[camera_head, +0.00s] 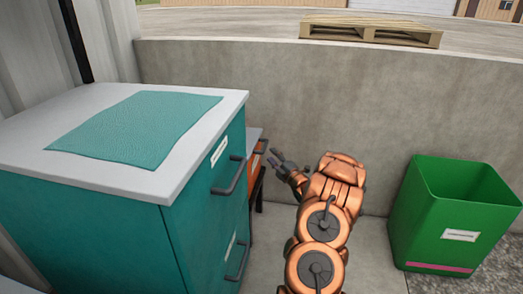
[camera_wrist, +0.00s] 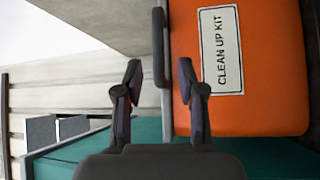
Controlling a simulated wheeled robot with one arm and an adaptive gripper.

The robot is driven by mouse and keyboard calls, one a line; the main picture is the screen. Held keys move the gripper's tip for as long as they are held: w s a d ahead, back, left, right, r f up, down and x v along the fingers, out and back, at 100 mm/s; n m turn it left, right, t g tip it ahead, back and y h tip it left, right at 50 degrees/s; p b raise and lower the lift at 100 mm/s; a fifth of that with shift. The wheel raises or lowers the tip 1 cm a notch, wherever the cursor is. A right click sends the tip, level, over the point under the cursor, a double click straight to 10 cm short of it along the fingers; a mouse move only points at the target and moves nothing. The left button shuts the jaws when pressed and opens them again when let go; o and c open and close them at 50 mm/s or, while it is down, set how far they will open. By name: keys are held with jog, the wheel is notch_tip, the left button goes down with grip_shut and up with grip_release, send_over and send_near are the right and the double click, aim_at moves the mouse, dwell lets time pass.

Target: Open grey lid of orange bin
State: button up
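The orange bin (camera_head: 258,153) shows as a narrow strip behind the teal cabinet in the head view, with its grey lid (camera_head: 253,136) on top. The lid looks shut. In the wrist view the orange bin (camera_wrist: 270,80) appears sideways, with a "CLEAN UP KIT" label. A dark handle bar (camera_wrist: 158,45) runs along its edge. My gripper (camera_head: 284,164) is just right of the bin in the head view. In the wrist view my gripper (camera_wrist: 159,84) is open, its fingers on either side of the bar's lower end. Contact with the bar cannot be told.
A teal cabinet (camera_head: 205,210) with a pale top and dark handles stands close on the left and hides most of the bin. A concrete wall (camera_head: 330,95) runs behind. A green open bin (camera_head: 440,215) stands at the right. Some floor is clear between.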

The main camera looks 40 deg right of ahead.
aim_at(265, 145)
jog(key=shift+d+b+x, duration=0.15)
jog(key=shift+b+x, duration=0.45)
jog(key=shift+x, duration=1.3)
jog(key=shift+d+b+x, duration=0.15)
jog(key=shift+b+x, duration=0.4)
jog(key=shift+x, duration=1.3)
grip_shut()
